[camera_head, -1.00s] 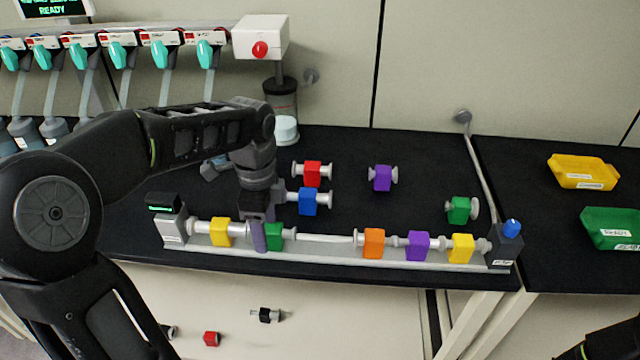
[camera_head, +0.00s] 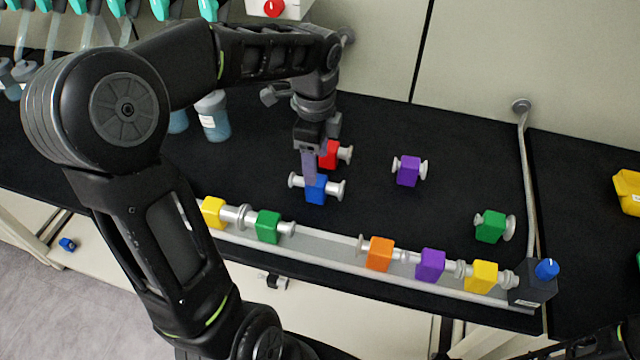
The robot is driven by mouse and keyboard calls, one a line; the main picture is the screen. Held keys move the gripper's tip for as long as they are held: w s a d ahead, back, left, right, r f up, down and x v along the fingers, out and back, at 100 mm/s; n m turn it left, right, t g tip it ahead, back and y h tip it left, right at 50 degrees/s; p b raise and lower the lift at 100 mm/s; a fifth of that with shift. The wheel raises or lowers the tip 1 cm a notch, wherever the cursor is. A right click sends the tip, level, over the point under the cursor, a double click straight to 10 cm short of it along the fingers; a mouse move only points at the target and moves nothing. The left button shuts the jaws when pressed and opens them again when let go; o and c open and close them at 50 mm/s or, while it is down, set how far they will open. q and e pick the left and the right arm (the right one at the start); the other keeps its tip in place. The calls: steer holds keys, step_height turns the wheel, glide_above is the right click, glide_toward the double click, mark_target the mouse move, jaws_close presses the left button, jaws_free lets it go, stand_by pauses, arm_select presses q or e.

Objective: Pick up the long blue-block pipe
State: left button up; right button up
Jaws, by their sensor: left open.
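The blue-block pipe (camera_head: 316,190) lies on the black bench top behind the rail, with a grey flanged end on either side of its block. My left gripper (camera_head: 310,172) is open and points down at it. One finger shows at the block's upper left and hides part of it. The other finger is hidden, so I cannot tell whether the fingers touch the pipe. My right gripper is out of view.
The red-block pipe (camera_head: 329,155) lies close behind the blue one. A purple-block piece (camera_head: 408,171) and a green-block piece (camera_head: 490,226) lie to the right. The rail (camera_head: 328,258) in front carries several coloured blocks. Bottles (camera_head: 212,118) stand behind left.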

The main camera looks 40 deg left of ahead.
mark_target(318, 180)
arm_select(q)
steer(key=shift+f, duration=1.2)
steer(key=shift+f, duration=0.1)
steer(key=f+p, duration=0.1)
steer(key=f, duration=0.4)
steer(key=shift+d, duration=0.2)
steer(key=shift+c, duration=0.4)
jaws_close()
